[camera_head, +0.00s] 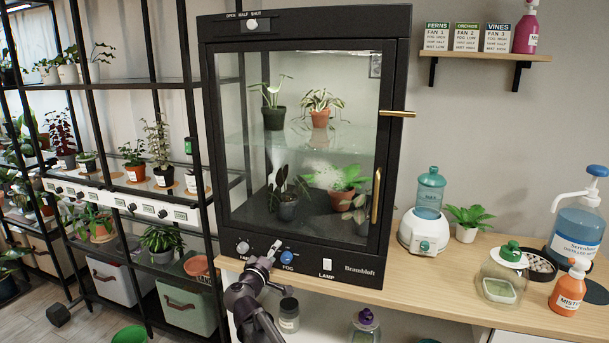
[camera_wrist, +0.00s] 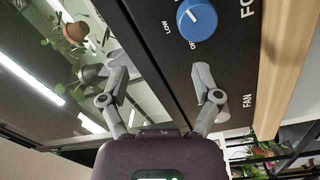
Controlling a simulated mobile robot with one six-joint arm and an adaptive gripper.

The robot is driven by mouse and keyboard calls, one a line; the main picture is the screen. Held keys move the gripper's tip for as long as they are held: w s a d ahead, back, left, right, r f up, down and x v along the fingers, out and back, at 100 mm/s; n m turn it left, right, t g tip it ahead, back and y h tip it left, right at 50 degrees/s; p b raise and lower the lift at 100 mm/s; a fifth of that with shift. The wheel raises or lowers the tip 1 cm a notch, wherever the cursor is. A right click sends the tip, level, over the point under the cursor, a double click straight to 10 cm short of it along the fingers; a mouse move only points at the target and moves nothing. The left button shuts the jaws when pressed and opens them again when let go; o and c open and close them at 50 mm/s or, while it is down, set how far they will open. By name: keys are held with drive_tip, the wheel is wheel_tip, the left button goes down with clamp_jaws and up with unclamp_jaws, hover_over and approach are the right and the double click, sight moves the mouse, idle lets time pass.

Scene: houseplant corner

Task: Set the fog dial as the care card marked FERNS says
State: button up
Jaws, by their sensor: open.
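The blue fog dial (camera_head: 287,257) sits on the black cabinet's lower front panel, above the word FOG. It also shows at the top of the wrist view (camera_wrist: 197,19), with OFF and LOW printed beside it. Its white mark lies on its left side there; the exact setting is hard to tell. My gripper (camera_head: 274,248) is open and empty just left of the dial. In the wrist view its spread fingers (camera_wrist: 161,72) are apart from the dial. The FERNS card (camera_head: 437,37) stands on the wall shelf; its small print seems to read FOG HIGH.
The fan dial (camera_head: 242,248) is left of my gripper, and the lamp switch (camera_head: 327,265) is right of the fog dial. The glass door has a brass handle (camera_head: 376,195). The vent knob (camera_head: 252,24) is on top. Bottles and a jar (camera_head: 503,275) stand on the counter.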

drive_tip(key=s+d+f+m+g, duration=0.1)
drive_tip(key=d+f, duration=0.1)
drive_tip(key=d, duration=0.1)
drive_tip(key=s+d+f+m+g+h, duration=0.1)
drive_tip(key=d+f+g, duration=0.1)
drive_tip(key=d, duration=0.2)
drive_tip(key=s+d+f+m+g+b, duration=0.1)
drive_tip(key=d+f+g, duration=0.1)
drive_tip(key=d, duration=0.1)
drive_tip(key=shift+d+f+h, duration=0.15)
drive_tip(key=shift+d+h, duration=0.1)
drive_tip(key=shift+h, duration=0.15)
drive_tip(key=s+d+f+m+g+y+b, duration=0.2)
drive_tip(key=s+d+f+m+g+y, duration=0.15)
drive_tip(key=s+d+f+g, duration=0.45)
drive_tip(key=s+d+f+m+g+y+b, duration=0.2)
drive_tip(key=s+d+f+m+g+y, duration=0.25)
drive_tip(key=s+f, duration=0.6)
wheel_tip(320, 180, up, 30)
drive_tip(key=s+d+n+p, duration=0.1)
drive_tip(key=p, duration=2.8)
drive_tip(key=shift+s+d+n, duration=0.25)
drive_tip(key=shift+n, duration=0.15)
drive_tip(key=shift+f, duration=0.1)
drive_tip(key=shift+c, duration=0.2)
